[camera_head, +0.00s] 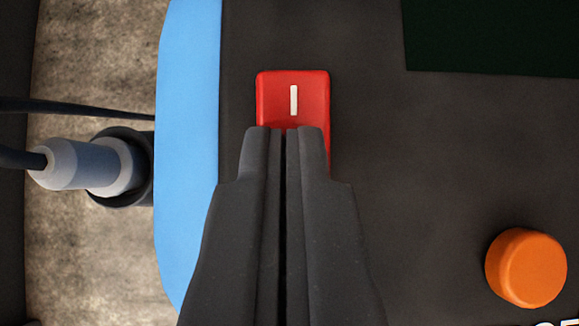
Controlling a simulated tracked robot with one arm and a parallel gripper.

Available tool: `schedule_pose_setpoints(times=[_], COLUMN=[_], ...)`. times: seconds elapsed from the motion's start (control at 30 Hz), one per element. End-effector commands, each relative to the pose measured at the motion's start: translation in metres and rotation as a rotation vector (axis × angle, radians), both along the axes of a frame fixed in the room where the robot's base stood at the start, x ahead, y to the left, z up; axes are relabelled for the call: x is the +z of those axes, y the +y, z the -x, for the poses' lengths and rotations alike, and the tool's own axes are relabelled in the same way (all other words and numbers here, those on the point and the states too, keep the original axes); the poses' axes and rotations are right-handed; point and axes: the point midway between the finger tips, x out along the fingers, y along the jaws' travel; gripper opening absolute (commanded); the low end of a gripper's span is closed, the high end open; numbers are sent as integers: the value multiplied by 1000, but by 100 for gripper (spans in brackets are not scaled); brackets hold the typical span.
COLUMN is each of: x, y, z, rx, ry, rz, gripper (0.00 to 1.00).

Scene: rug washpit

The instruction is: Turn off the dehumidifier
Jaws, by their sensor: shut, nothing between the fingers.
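The dehumidifier's dark control panel (420,180) fills most of the view, with a blue edge (188,150) on its left. A red rocker switch (265,98) with a white bar mark sits on the panel at upper middle. My gripper (284,130) is shut and empty, with its fingertips in front of the lower part of the switch. That lower part is mostly hidden. I cannot tell whether the fingertips touch the switch.
An orange knob (526,267) stands out from the panel at lower right. A dark green display (490,35) is at upper right. At left, a grey plug (85,163) with dark cables sits beside the blue edge, before a mottled wall (95,60).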

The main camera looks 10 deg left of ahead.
Motion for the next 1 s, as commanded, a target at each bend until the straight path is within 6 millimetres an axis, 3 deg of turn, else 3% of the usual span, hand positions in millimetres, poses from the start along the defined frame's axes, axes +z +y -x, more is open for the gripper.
schedule_pose_setpoints(times=[0.4,0.77,1.0], x=[15,16,38], y=[1,0,-1], z=[0,0,0], rx=[1,1,1], ry=[0,0,-1], rz=[0,1,0], gripper=[0,0,0])
